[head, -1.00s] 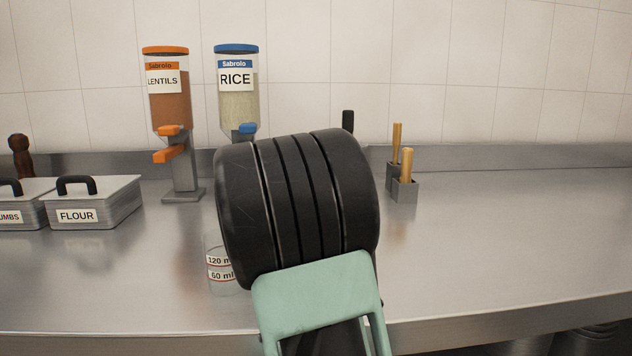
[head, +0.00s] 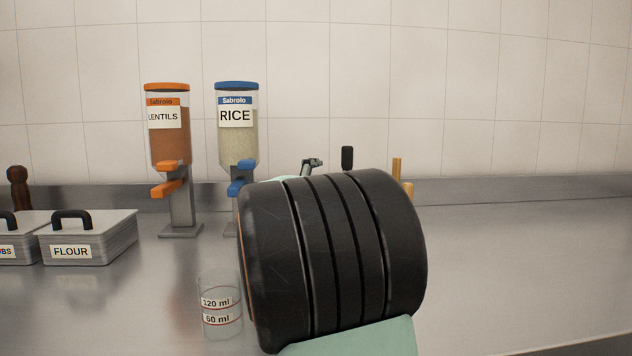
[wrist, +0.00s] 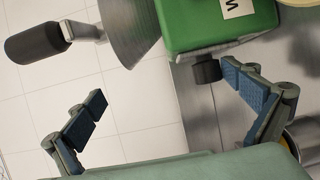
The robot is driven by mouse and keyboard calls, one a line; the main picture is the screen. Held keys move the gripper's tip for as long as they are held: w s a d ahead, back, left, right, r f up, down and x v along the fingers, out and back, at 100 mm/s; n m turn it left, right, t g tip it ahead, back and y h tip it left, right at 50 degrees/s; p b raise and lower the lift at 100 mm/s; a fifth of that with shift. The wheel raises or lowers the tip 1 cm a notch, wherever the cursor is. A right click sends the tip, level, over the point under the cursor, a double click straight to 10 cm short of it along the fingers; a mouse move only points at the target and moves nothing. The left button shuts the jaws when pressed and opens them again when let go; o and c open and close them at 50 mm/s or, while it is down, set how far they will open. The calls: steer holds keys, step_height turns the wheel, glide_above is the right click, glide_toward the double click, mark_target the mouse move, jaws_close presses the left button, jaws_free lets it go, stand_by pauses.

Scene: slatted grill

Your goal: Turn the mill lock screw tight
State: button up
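The mill shows in the wrist view as a green body (wrist: 213,22) with a cut-off white label, a grey metal cone (wrist: 130,25) and a crank with a black grip (wrist: 36,44). A short dark knob (wrist: 207,70), which looks like the lock screw, sticks out below the green body. My gripper (wrist: 163,87) is open, with its blue-padded fingers wide apart and nothing held. The knob is close to the right finger's tip; I cannot tell whether they touch. In the head view my arm hides most of the mill; a fingertip (head: 312,162) shows above it, beside a black upright grip (head: 347,158).
Lentils (head: 170,135) and rice (head: 237,130) dispensers stand at the back left. A clear measuring cup (head: 221,305) is left of my arm. A flour box (head: 88,238) is at the left. The counter (head: 520,270) on the right is clear.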

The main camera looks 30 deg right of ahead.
steer(key=shift+t, duration=0.4)
steer(key=r, duration=0.4)
steer(key=shift+w+a+r, duration=0.15)
steer(key=shift+a+r, duration=0.2)
steer(key=shift+a, duration=0.05)
steer(key=f, duration=0.3)
steer(key=shift+s, duration=0.25)
steer(key=shift+c, duration=1)
steer(key=shift+s+a+r, duration=0.25)
steer(key=shift+a+r, duration=0.1)
steer(key=shift+r, duration=0.05)
steer(key=shift+c, duration=0.4)
steer(key=shift+s+a+r+p, duration=0.35)
steer(key=shift+s+a+r, duration=0.25)
steer(key=shift+r, duration=0.05)
steer(key=c, duration=0.9)
steer(key=shift+o, duration=0.2)
steer(key=s+a+r+p, duration=0.2)
steer(key=s+a+r, duration=0.2)
steer(key=a+r, duration=0.1)
steer(key=shift+a+g, duration=0.3)
steer(key=shift+g, duration=0.1)
steer(key=shift+b, duration=0.35)
steer(key=shift+r, duration=0.15)
